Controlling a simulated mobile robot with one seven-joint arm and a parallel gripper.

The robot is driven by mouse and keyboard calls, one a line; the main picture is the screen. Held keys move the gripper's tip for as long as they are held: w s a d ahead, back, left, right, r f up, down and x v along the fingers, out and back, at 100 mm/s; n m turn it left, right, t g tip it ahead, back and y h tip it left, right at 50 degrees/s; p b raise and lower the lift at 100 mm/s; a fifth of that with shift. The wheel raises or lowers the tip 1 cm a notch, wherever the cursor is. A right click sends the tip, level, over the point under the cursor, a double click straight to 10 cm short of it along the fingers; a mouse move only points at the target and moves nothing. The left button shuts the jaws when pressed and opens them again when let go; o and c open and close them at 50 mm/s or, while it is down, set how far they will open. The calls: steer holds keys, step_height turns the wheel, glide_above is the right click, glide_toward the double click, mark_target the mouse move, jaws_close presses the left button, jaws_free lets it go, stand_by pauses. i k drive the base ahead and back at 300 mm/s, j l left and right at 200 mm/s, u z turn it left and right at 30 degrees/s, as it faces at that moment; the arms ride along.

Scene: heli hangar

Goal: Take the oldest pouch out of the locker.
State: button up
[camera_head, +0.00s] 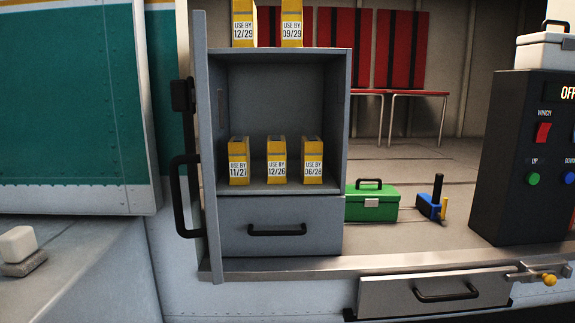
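The grey locker (340,130) stands open, its door (205,130) swung out at the left with a black handle. On its inner shelf stand three upright yellow pouches with white labels. The left pouch (238,161) reads USE BY 11/27. The middle pouch (276,160) reads 12/26. The right pouch (312,160) reads 06/28, its first digit a little unclear. Two more yellow pouches stand on top of the locker, one marked 12/29 (243,25) and one marked 09/29 (291,25); their tops are cut off. My gripper is not in view.
A closed drawer (280,215) is below the shelf. A green toolbox (371,203) and a blue item (430,207) stand right of the locker. A black control box (520,150) is further right. A lower drawer (432,294) sits under the floor edge.

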mark_target(276, 153)
steer(key=i+l+z, duration=0.1)
steer(key=l, duration=0.3)
steer(key=i+l+z, duration=0.15)
steer(key=i, duration=0.35)
steer(key=i+l+z, duration=0.15)
steer(key=i+l, duration=0.15)
steer(key=i, duration=0.2)
steer(key=i+j, duration=0.15)
steer(key=i, duration=0.15)
steer(key=z, duration=0.05)
